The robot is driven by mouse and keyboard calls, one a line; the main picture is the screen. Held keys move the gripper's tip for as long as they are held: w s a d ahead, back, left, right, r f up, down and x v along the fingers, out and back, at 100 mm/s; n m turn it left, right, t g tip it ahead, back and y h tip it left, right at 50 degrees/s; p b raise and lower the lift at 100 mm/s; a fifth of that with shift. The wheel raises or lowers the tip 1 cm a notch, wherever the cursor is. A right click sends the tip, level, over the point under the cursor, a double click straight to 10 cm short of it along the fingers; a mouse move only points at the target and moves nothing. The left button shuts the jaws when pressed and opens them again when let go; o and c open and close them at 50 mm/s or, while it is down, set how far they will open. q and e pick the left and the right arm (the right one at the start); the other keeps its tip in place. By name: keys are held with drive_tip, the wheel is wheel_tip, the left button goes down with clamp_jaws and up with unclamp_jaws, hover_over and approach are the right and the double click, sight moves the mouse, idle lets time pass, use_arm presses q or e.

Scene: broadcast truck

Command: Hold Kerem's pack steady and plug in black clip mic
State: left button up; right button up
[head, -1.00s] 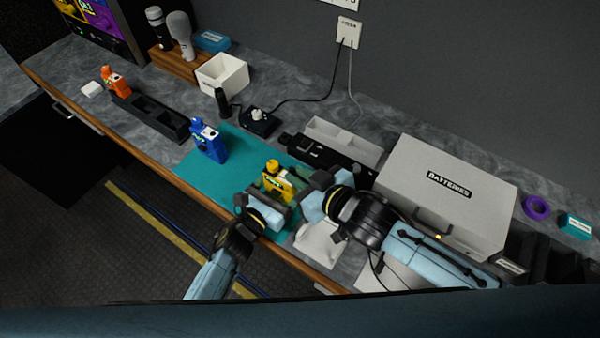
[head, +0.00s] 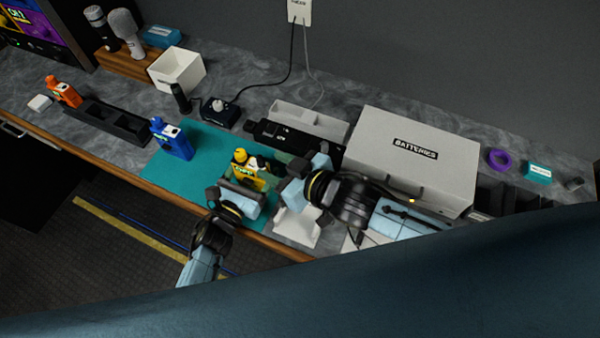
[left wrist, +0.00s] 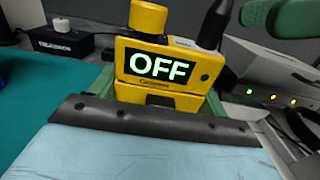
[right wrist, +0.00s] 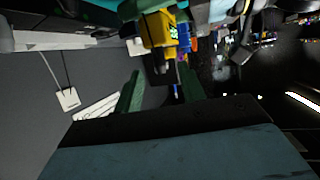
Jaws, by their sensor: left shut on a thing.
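Kerem's yellow pack (head: 242,180) stands above the teal mat; in the left wrist view (left wrist: 160,85) its screen reads OFF and it has a yellow knob on top. My left gripper (head: 240,192) is shut on the pack's lower part. A black plug (left wrist: 216,22), apparently the black clip mic's, stands upright at the pack's top beside the knob; I cannot tell how deep it sits. My right gripper (head: 294,178) is just right of the pack; its green fingers (right wrist: 160,92) are apart, with nothing visible held between them.
A blue pack (head: 174,142) stands on the teal mat (head: 160,173). An orange pack (head: 66,92) is by a black tray at far left. A large grey batteries case (head: 410,150) stands close behind my right arm. A white box (head: 176,70) sits at the back.

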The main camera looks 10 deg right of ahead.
drive_tip(key=v, duration=0.9)
drive_tip(key=shift+s+d+r, duration=0.2)
drive_tip(key=shift+s+r, duration=0.05)
use_arm(q)
drive_tip(key=o, duration=1.1)
drive_tip(key=shift+o, duration=0.2)
